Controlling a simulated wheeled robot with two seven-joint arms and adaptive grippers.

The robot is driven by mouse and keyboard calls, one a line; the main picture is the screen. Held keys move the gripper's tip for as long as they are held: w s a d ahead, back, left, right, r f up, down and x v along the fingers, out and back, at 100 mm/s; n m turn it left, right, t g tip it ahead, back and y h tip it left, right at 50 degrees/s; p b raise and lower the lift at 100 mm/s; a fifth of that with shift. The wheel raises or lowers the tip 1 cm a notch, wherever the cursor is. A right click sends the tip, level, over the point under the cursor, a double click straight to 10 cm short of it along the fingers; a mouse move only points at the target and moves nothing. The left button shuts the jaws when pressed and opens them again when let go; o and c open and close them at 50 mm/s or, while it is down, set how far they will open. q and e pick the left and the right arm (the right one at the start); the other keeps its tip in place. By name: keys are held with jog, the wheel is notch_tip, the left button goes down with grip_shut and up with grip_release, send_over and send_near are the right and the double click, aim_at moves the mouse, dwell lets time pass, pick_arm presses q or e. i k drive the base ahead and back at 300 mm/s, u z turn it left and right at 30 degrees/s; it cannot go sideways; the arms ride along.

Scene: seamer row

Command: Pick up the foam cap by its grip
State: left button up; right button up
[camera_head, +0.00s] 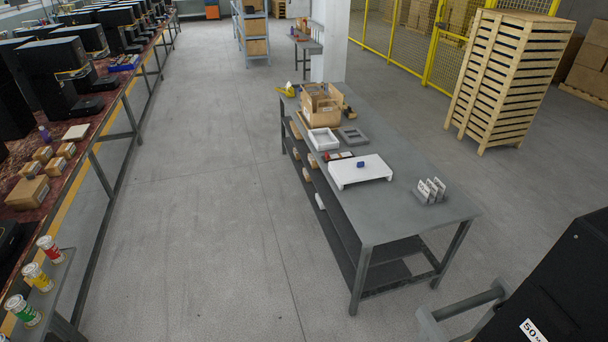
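A white slab-like piece (352,177) with short feet lies on the grey worktable (374,224), right of the table's middle. It looks like the foam cap. A small blue block (361,164) sits on its top and may be its grip. A white open frame (323,139) lies farther back on the same table. Neither of my grippers shows in the head view, and nothing is seen touching the white slab.
Cardboard boxes (321,104), a grey square frame (353,137) and a small rack (430,191) share the table. A black box (560,290) and grey bar (467,306) occupy the lower right. Open floor (220,200) separates the table from the long left bench. Pallets (505,75) stand behind.

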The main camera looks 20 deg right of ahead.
aim_at(343, 172)
jog(key=u, duration=0.5)
jog(key=i, duration=1.1)
jog(key=z, duration=0.4)
